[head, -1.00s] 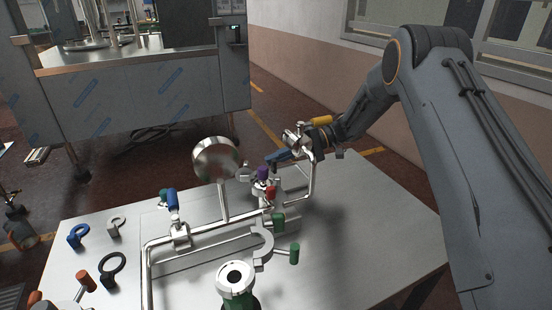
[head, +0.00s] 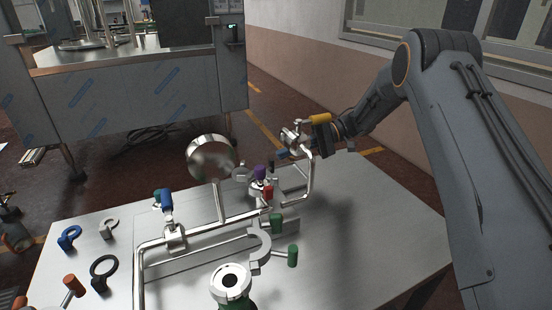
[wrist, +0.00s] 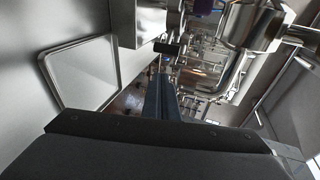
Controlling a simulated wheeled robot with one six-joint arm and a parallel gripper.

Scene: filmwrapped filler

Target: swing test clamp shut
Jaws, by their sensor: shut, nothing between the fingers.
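Several clamps with coloured handles sit along the steel pipework, and I cannot tell by name which is the test clamp. A grey C-shaped clamp with green handles (head: 262,248) stands open at the front of the pipe. A clamp with a yellow handle (head: 320,118) sits at the top of the right-hand riser, close to my gripper. My gripper (head: 283,154) is behind and beside that riser, its blue fingers shut and empty. The fingers also show in the wrist view (wrist: 162,97), with blurred pipework beyond; whether they touch anything is unclear.
A purple knob (head: 260,172) and a red handle (head: 268,192) are left of the riser. A round steel disc (head: 210,157) and blue-handled clamp (head: 167,202) are further left. Loose rings lie at the table's left. The steel table's (head: 370,230) right side is clear.

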